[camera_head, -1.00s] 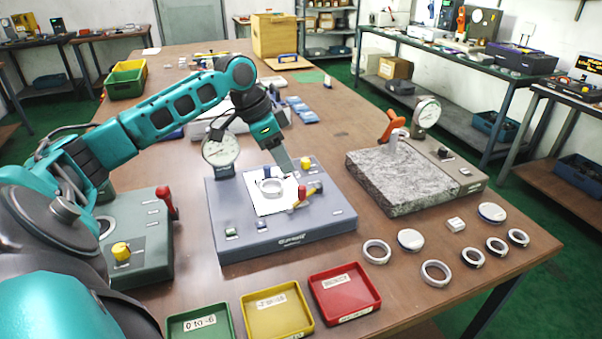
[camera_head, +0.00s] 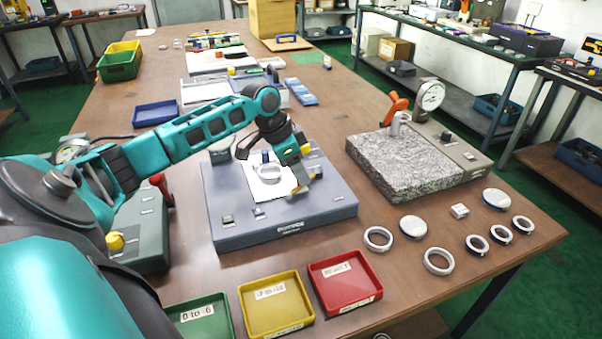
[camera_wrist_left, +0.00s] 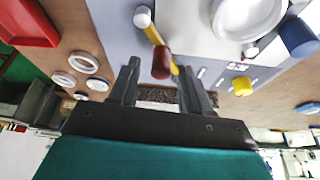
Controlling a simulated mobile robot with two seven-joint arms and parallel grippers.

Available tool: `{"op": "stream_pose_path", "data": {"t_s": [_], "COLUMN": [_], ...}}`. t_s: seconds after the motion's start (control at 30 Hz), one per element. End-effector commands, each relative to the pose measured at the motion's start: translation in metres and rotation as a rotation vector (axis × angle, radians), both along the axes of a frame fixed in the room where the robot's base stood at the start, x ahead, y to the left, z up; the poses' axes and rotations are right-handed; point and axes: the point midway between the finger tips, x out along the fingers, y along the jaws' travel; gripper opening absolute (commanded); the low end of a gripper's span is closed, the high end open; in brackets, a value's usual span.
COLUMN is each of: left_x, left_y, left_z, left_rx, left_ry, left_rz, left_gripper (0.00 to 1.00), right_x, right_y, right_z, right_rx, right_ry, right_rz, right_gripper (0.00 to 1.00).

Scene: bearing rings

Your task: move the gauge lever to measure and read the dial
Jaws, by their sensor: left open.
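The grey gauge base (camera_head: 285,231) stands mid-table, with a metal ring (camera_head: 268,171) lying on its white plate. Its round dial is hidden behind my left arm in the head view; no reading shows. The gauge lever, with a dark red grip (camera_wrist_left: 160,62), shows in the left wrist view beside a yellow bar. In the head view my gripper largely covers the lever. My left gripper (camera_head: 300,188) is over the right part of the base. In the left wrist view its fingers (camera_wrist_left: 158,72) are apart, the red grip near and between the tips; contact cannot be told.
A granite block (camera_head: 400,170) with an orange-handled dial stand is to the right. Several loose rings (camera_head: 438,261) lie front right. Green, yellow and red trays (camera_head: 345,283) line the front. Another grey-green fixture (camera_head: 145,240) with a red lever stands left.

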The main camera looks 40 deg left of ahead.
Motion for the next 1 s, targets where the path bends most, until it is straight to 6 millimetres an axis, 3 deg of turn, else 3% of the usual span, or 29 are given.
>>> {"op": "stream_pose_path", "data": {"t_s": [0.17,0.47,1.0], "left_x": [0.0046,0.0052,0.0049], "left_y": [-0.0031,-0.0033,-0.0031], "left_z": [-0.0132,-0.0149,-0.0146], "left_rx": [0.001,0.001,0.001], "left_ry": [-0.001,-0.001,0.0], "left_rz": [0.0,0.0,0.0], "left_gripper": [0.48,0.48,0.0], "right_x": [-0.0001,-0.0001,0.0001], "right_y": [-0.0002,-0.0001,0.0003], "right_z": [-0.0016,-0.0016,-0.0014], "right_rx": [0.0,0.0,0.0], "right_ry": [0.0,0.0,0.0], "right_rz": [0.0,0.0,0.0], "right_gripper": [0.43,0.43,0.43]}}
